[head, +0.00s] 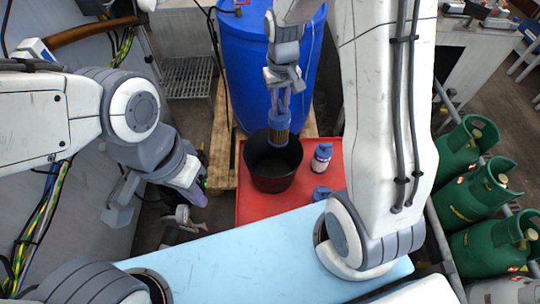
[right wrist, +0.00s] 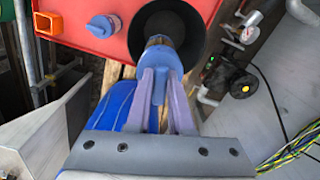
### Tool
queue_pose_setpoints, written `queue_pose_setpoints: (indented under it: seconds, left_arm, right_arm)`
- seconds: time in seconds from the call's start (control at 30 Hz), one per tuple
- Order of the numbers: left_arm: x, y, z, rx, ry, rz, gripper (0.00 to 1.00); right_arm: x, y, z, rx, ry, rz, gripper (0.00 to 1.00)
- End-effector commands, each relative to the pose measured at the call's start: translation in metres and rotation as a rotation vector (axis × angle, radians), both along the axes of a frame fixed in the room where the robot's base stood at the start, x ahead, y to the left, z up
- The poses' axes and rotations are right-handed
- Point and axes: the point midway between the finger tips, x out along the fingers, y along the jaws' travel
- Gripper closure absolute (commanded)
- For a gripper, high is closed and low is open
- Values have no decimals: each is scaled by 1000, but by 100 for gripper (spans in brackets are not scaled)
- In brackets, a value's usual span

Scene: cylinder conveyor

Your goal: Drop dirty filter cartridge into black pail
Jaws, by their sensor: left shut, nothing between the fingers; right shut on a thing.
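The black pail (head: 273,183) stands upright on a red surface (head: 253,212) in the head view. My right gripper (head: 280,106) is shut on the filter cartridge (head: 279,124), which has a blue cap and a brown ribbed body. The cartridge hangs with its brown end down, overlapping the pail's far rim in the picture. In the right wrist view the cartridge (right wrist: 160,57) is between the fingers, its end against the dark opening of the pail (right wrist: 192,15). My left gripper (head: 194,194) is shut and empty, left of the pail.
A large blue barrel (head: 243,68) stands behind on a wooden pallet (head: 221,150). Green gas cylinders (head: 470,197) line the right. A light blue surface (head: 240,252) lies in front.

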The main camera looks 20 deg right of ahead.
Motion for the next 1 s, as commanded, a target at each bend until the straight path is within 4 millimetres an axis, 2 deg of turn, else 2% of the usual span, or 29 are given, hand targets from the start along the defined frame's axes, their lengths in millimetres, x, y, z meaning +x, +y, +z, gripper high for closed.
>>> queue_pose_setpoints:
  seconds: [0.5, 0.87, 0.9, 0.97, 1.0]
  left_arm:
    - [0, 0, -48, 0, 1, 8, 100]
    - [0, 0, -50, 0, 1, 9, 100]
    - [0, 0, -50, 0, 1, 9, 100]
    - [0, 0, -50, 0, 1, 9, 100]
    - [0, 0, -50, 0, 1, 9, 100]
  right_arm:
    - [0, 0, -54, 0, 1, 0, 100]
    - [0, 0, -58, 0, -1, 0, 100]
    - [0, 0, -58, 0, 0, 0, 73]
    - [0, 0, -58, 0, 0, 0, 50]
    - [0, 0, -58, 0, 0, 0, 45]
